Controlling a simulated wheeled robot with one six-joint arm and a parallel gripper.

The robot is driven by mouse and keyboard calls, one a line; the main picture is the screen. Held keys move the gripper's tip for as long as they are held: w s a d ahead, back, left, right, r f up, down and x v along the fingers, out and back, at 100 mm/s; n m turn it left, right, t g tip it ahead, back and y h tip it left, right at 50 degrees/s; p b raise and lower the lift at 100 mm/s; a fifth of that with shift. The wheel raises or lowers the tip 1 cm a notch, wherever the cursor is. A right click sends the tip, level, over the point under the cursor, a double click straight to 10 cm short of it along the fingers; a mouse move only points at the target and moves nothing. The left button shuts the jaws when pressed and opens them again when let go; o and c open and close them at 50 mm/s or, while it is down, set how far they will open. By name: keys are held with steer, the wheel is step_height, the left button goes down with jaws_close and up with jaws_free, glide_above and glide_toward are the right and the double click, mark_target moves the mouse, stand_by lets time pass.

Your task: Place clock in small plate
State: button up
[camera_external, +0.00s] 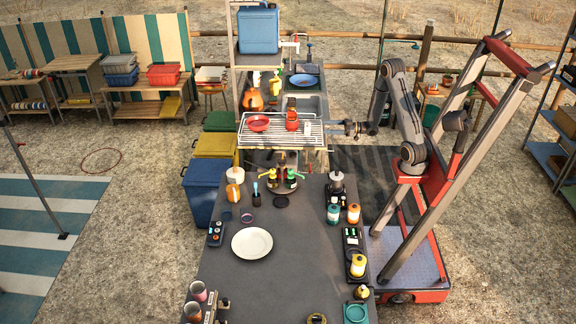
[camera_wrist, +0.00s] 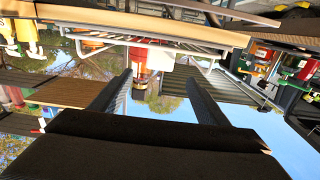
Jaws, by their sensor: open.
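A small red upright object (camera_external: 292,121), probably the clock, stands on the wire rack; its face cannot be made out. It also shows in the wrist view (camera_wrist: 142,58), upside down, ahead of the fingers and nearer the left one. A small red plate (camera_external: 258,123), probably the small plate, lies on the rack to its left. My gripper (camera_external: 328,128) is open at the rack's right side, a short way right of the red object and apart from it. The wrist view shows my open fingers (camera_wrist: 160,77) with nothing held between them.
The wire rack (camera_external: 312,139) spans the far counter. A large white plate (camera_external: 252,243) lies on the dark front table (camera_external: 285,255). A blue plate (camera_external: 304,79) is behind the rack. An orange rounded object (camera_external: 253,99) stands behind the red plate. Canisters and bottles line the front table.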

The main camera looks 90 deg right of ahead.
mark_target(307, 128)
steer(key=w+g+p, duration=0.1)
steer(key=w+r+g+p, duration=0.1)
steer(key=w+g+p, duration=0.1)
steer(key=p, duration=0.1)
steer(key=shift+w+a+r, duration=0.2)
steer(key=shift+w+r, duration=0.05)
steer(key=shift+w, duration=0.15)
steer(key=shift+w+d+g+p, duration=0.1)
steer(key=shift+w+g+p, duration=0.2)
steer(key=shift+w, duration=0.05)
steer(key=shift+x, duration=1.5)
steer(key=p+x, duration=0.1)
steer(key=x, duration=0.4)
steer(key=shift+d+f, duration=0.1)
steer(key=c, duration=1.3)
step_height(307, 128, up, 10)
steer(key=shift+r, duration=0.1)
